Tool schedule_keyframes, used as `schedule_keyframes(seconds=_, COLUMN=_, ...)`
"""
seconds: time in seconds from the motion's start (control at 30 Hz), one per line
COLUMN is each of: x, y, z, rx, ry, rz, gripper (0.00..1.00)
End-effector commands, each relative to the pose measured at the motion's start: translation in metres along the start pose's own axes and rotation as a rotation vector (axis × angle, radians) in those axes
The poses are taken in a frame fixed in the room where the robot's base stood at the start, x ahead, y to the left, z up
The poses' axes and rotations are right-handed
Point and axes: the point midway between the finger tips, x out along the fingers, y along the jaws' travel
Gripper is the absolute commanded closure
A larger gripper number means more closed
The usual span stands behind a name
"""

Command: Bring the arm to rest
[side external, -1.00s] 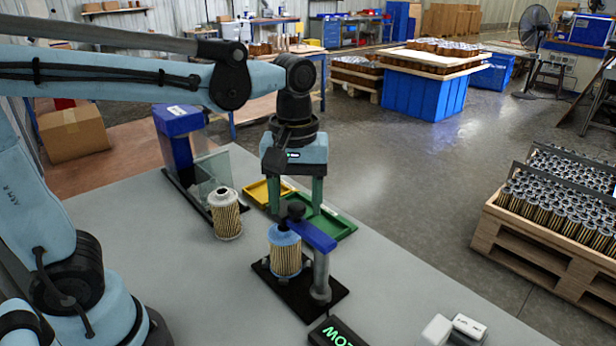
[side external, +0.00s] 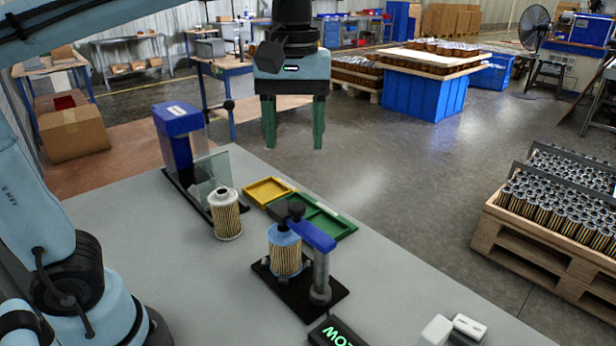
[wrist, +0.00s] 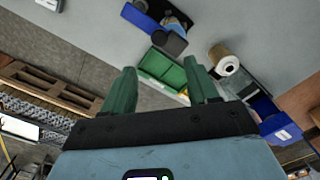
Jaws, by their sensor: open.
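My gripper (side external: 294,125) hangs high above the far edge of the grey table, its green fingers pointing down. It is open, with nothing between the fingers. The wrist view also shows the open fingers (wrist: 163,92) with a gap between them. One filter cartridge (side external: 286,256) with a blue top stands upright in the black-based stand, under its blue arm (side external: 312,234). A second cartridge (side external: 227,216) with a pale top stands upright on the table to its left. It also shows in the wrist view (wrist: 226,62).
A yellow tray (side external: 268,190) and a green tray (side external: 343,228) lie near the far table edge. A blue device with a clear panel (side external: 178,120) stands at the left. A dark box with green letters (side external: 336,334) and white blocks (side external: 468,326) are in front. A crate of cartridges (side external: 520,246) is at right.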

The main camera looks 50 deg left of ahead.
Motion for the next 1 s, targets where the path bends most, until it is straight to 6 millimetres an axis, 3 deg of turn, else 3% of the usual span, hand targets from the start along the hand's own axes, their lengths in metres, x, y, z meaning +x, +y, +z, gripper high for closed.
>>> schedule_keyframes(seconds=0.47, x=0.005, y=0.000, z=0.000, rx=0.000, ry=0.000, rz=0.000, gripper=0.41)
schedule_keyframes(seconds=1.0, x=0.077, y=0.000, z=0.000, rx=0.001, ry=0.001, rz=0.001, gripper=0.41)
